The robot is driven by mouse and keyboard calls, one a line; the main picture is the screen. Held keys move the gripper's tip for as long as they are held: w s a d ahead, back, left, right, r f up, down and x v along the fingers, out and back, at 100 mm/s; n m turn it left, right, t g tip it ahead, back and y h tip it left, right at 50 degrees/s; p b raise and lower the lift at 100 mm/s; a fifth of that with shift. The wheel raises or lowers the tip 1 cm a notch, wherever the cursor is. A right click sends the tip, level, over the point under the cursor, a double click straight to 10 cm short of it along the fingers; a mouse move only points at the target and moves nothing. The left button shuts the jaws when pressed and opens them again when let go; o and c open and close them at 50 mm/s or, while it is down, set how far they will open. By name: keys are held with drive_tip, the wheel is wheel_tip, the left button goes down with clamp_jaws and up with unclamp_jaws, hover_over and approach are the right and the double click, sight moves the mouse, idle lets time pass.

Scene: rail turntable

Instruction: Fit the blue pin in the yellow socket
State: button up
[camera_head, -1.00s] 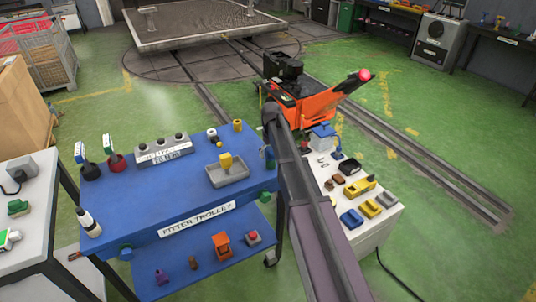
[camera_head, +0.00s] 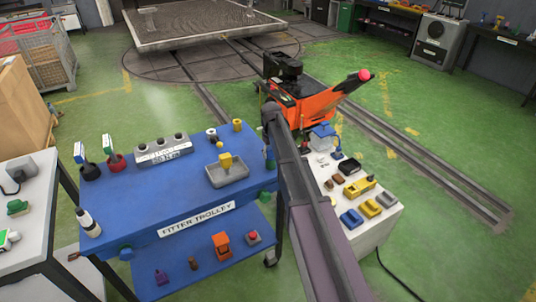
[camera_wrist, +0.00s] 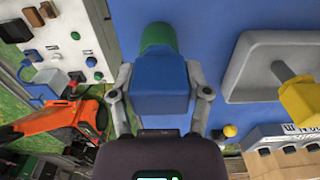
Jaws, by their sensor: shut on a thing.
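The blue pin (camera_wrist: 160,90) has a blocky blue head, held between the two fingers of my gripper (camera_wrist: 160,97) in the wrist view. Its lower part is hidden behind the head. In the head view my gripper (camera_head: 269,158) hangs at the right edge of the blue trolley. A short yellow cylinder (camera_head: 237,125), which looks like the yellow socket, stands at the trolley's far right corner.
A green cylinder (camera_head: 265,196) sits at the trolley's near right corner. A grey tray (camera_head: 238,178) holds a yellow-headed piece (camera_head: 226,160). A three-knob box (camera_head: 163,150) stands at the back. A white cabinet (camera_head: 380,225) with several parts stands to the right.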

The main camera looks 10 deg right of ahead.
drive_tip(key=shift+w+r+p, duration=0.2)
drive_tip(key=shift+r+p, duration=0.4)
idle(0.3)
drive_tip(key=shift+r, duration=0.15)
idle(0.5)
drive_tip(key=shift+r+p, duration=2.95)
drive_tip(key=shift+p, duration=0.2)
drive_tip(key=shift+r, duration=0.1)
drive_tip(key=shift+r+p, duration=2.45)
drive_tip(key=shift+p, duration=0.05)
drive_tip(key=shift+f, duration=0.1)
drive_tip(key=shift+f+b, duration=0.6)
drive_tip(key=shift+b, duration=0.05)
drive_tip(key=shift+s, duration=0.15)
